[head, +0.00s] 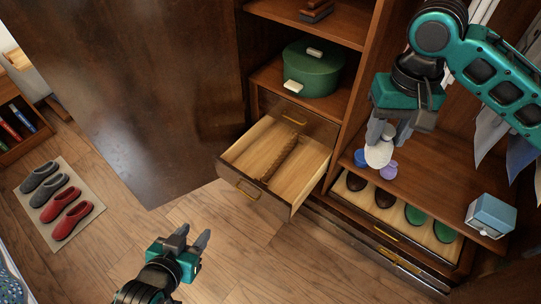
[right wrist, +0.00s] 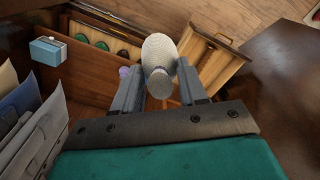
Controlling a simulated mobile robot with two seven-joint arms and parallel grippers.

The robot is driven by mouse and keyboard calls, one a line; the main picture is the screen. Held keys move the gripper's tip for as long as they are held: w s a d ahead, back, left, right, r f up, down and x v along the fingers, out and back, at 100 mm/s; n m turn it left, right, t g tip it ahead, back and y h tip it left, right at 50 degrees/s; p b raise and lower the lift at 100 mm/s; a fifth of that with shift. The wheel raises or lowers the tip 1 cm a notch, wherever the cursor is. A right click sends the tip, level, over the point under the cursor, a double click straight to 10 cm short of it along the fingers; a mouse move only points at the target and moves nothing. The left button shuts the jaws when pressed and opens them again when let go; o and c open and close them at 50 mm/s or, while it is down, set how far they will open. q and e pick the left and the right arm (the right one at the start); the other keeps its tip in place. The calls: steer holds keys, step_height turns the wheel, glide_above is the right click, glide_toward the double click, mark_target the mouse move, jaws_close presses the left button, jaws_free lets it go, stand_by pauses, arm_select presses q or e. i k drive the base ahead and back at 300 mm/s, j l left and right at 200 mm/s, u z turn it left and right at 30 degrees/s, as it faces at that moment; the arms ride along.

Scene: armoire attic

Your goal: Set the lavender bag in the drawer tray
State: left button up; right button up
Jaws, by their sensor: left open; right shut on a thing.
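In the right wrist view the bag (right wrist: 158,52) shows between the fingers (right wrist: 160,70). The wooden drawer tray (head: 250,158) is pulled out, with a twisted divider (head: 280,157) splitting it in two; both sides look empty. The drawer also shows in the right wrist view (right wrist: 222,70), right of the bag. My left gripper (head: 194,236) is open and empty above the floor, in front of the drawer.
A blue box (head: 491,215) sits on the shelf to the right. A shoe tray (head: 447,250) lies below. A green round box (head: 313,68) stands above the drawer. A large door panel (head: 150,90) stands left.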

mark_target(256, 163)
steer(key=i+j+u, duration=0.2)
steer(key=j, duration=0.15)
steer(key=i+j+u, duration=0.15)
steer(key=j, duration=0.2)
steer(key=i+j, duration=0.1)
steer(key=i, duration=0.45)
steer(key=j+u, duration=0.05)
